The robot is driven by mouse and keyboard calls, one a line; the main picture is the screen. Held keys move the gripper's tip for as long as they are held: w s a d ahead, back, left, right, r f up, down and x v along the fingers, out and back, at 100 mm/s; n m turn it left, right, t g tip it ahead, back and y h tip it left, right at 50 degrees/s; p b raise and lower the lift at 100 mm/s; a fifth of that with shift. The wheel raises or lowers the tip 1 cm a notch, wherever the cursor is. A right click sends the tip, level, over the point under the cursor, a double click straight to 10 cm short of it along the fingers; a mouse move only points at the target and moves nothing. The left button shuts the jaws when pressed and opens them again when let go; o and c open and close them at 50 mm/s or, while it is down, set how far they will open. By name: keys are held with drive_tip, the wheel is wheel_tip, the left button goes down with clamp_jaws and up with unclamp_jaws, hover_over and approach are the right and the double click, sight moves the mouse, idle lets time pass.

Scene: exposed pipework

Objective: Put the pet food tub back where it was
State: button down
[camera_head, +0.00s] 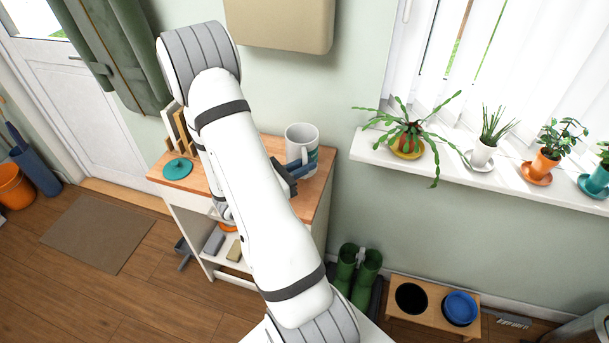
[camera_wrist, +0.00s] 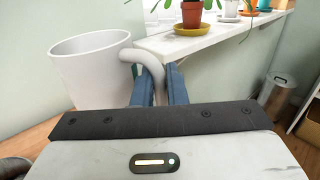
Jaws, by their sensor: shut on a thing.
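A large white mug-shaped tub (camera_head: 301,135) with a side handle and teal-green markings is at the right end of the wooden cabinet top (camera_head: 270,151). In the wrist view the tub (camera_wrist: 90,75) appears upright and open-topped. My gripper (camera_head: 303,168) is beside it, and its blue fingers (camera_wrist: 160,88) are shut on the curved handle. I cannot tell whether the tub's base touches the wood. My arm hides the middle of the cabinet top.
A round teal lid-like disc (camera_head: 177,168) and upright boards (camera_head: 175,128) are at the cabinet's left end. A windowsill (camera_head: 448,165) with several potted plants is to the right. Green boots (camera_head: 357,270) and a bowl stand (camera_head: 430,305) are on the floor. A beige wall box (camera_head: 280,22) hangs above.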

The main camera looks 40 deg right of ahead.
sight(304, 177)
drive_tip(key=shift+f, duration=1.95)
drive_tip(key=shift+f, duration=0.2)
drive_tip(key=c, duration=1.5)
unclamp_jaws()
drive_tip(key=shift+r, duration=0.1)
drive_tip(key=shift+o, duration=0.2)
